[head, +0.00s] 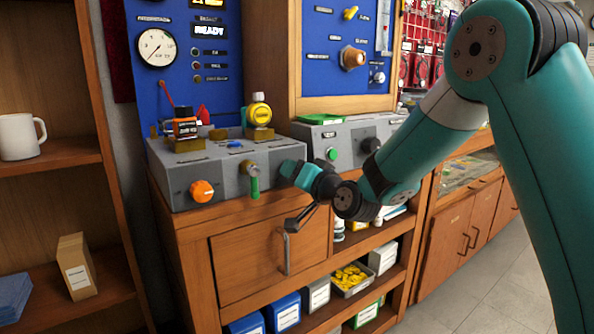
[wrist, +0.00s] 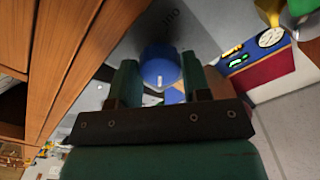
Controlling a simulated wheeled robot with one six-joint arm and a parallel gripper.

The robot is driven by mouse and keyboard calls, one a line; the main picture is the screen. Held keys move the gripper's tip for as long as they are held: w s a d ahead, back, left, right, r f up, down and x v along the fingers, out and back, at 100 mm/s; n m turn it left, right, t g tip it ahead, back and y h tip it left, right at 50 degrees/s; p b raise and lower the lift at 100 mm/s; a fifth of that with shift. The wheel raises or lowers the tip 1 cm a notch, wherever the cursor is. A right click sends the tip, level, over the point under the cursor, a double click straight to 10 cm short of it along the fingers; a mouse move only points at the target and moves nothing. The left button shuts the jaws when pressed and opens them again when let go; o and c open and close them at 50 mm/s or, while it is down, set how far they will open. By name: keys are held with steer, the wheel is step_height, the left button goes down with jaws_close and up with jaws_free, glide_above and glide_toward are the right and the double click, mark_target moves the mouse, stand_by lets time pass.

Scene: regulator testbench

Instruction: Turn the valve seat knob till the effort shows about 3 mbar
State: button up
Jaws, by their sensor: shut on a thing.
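My gripper (head: 292,171) is at the right end of the front face of the grey test bench (head: 232,174). In the wrist view its two green fingers (wrist: 158,80) stand on either side of a round blue knob (wrist: 160,62) and are shut on it. The knob has a white mark on its face. In the head view my gripper hides this knob. A round gauge (head: 157,47) and a lit READY display (head: 209,30) are on the blue panel; the effort value is not readable.
An orange knob (head: 202,191) and a green-handled lever (head: 254,183) are on the same front face, left of my gripper. A yellow regulator (head: 258,111) and an orange-black device (head: 185,124) stand on top. A second grey unit (head: 345,141) stands behind to the right.

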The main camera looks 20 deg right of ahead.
steer(key=m+p, duration=0.3)
steer(key=m, duration=0.3)
steer(key=shift+m, duration=0.4)
stand_by(0.3)
steer(key=o, duration=0.9)
steer(key=shift+s, duration=0.1)
steer(key=b+v, duration=1.3)
steer(key=v, duration=0.4)
steer(key=shift+s+d, duration=0.1)
